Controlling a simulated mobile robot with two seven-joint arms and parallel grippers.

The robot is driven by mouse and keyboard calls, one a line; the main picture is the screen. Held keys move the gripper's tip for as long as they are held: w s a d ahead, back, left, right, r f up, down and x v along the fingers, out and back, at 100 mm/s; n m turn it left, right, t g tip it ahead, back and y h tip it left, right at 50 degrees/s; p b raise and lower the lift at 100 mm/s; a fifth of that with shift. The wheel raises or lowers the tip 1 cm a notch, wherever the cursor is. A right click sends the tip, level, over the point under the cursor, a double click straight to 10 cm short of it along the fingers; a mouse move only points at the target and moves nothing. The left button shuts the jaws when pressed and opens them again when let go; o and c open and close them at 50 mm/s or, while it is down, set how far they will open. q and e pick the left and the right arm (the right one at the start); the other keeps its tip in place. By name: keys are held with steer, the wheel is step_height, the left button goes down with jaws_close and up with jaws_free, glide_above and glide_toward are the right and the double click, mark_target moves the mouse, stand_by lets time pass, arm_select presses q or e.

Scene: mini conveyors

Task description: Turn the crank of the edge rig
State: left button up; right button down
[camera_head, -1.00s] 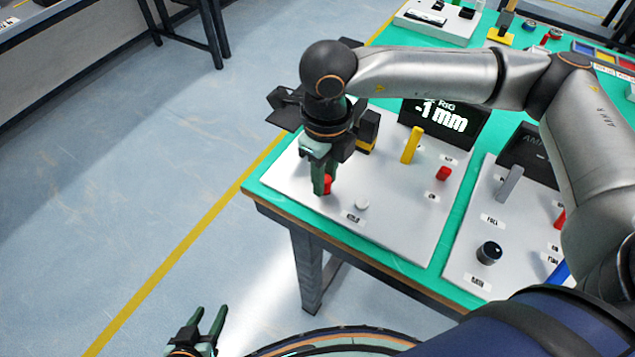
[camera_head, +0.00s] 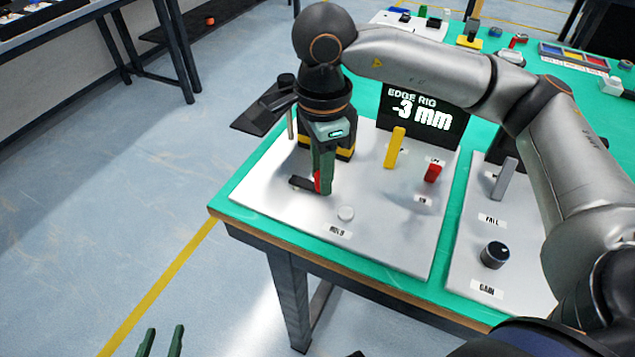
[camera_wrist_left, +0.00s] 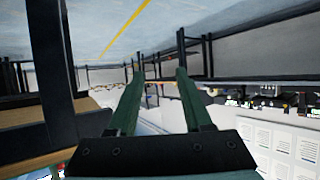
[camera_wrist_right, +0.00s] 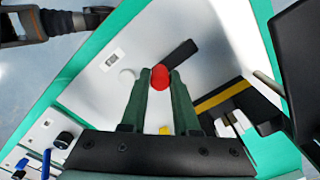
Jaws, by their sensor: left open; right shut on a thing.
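The edge rig is a pale panel (camera_head: 390,232) on the green table, with a black display (camera_head: 425,115) reading "EDGE RIG -3 mm". Its crank has a dark arm (camera_head: 301,183) and a red knob (camera_wrist_right: 159,76). My right gripper (camera_head: 323,183) points down and is shut on the red knob; its fingers hide much of the knob in the head view. In the right wrist view the dark crank arm (camera_wrist_right: 180,53) runs up and right from the knob. My left gripper (camera_head: 161,343) is open and empty, low at the left, away from the table.
The rig panel also holds a yellow lever (camera_head: 395,148), a red switch (camera_head: 433,173) and a white button (camera_head: 346,213). A second panel with a black knob (camera_head: 495,255) and grey lever (camera_head: 504,178) stands to the right. Floor is clear at left.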

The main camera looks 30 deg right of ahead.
arm_select(q)
steer(key=w+r+m+t+h+b, duration=0.1)
steer(key=w+r+t, duration=0.2)
steer(key=r, duration=0.5)
steer(key=shift+d+r+t, duration=0.15)
steer(key=shift+r+t, duration=0.25)
steer(key=shift+t, duration=0.1)
arm_select(e)
steer(key=n, duration=0.2)
steer(key=shift+w+d+n, duration=0.4)
steer(key=c, duration=0.7)
jaws_free()
steer(key=shift+o, duration=0.2)
